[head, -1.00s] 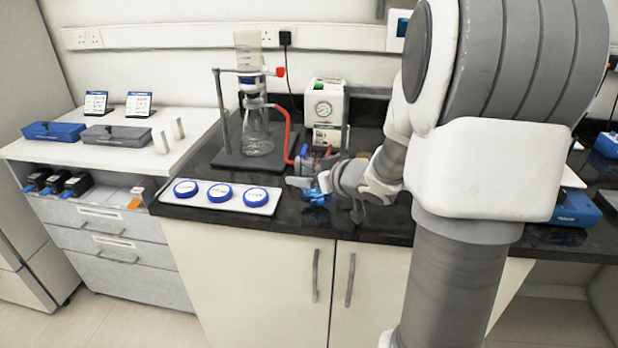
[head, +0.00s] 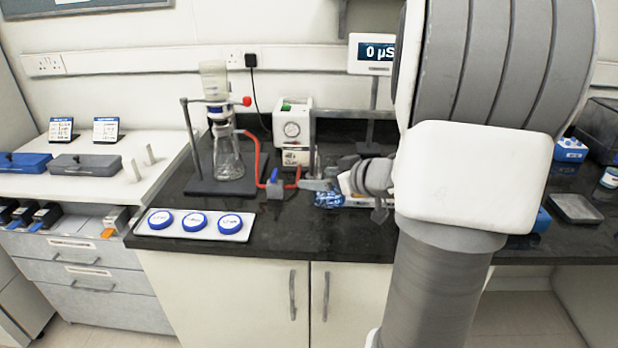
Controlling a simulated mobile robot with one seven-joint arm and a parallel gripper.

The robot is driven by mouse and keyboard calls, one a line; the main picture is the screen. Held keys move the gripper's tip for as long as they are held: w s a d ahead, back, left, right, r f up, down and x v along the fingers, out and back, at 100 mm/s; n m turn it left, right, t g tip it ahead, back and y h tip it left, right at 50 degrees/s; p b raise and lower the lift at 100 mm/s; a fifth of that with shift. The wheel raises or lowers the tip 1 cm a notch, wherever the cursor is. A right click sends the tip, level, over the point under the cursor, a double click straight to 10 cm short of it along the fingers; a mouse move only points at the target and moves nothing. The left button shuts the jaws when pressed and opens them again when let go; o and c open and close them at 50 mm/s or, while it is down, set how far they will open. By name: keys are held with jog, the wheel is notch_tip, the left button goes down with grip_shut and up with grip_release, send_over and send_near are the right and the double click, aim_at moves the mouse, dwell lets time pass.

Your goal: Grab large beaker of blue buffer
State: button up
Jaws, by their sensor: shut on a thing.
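The beaker of blue buffer (head: 328,199) shows as a small, clear blue shape low over the black bench, right of the red tubing. My gripper (head: 325,184) reaches in from the right and is shut on it. My gripper and wrist hide the upper part of the beaker. I cannot tell whether its base touches the bench.
A filtration flask (head: 228,160) on a stand and a pump (head: 292,120) stand behind to the left. A white tray (head: 160,229) with three blue-lidded dishes lies at the front left. A display (head: 371,54) stands on a post behind my arm.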

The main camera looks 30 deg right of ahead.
jog(key=shift+s+d+r+p, duration=0.35)
jog(key=shift+s+d+r, duration=0.3)
jog(key=shift+d, duration=0.2)
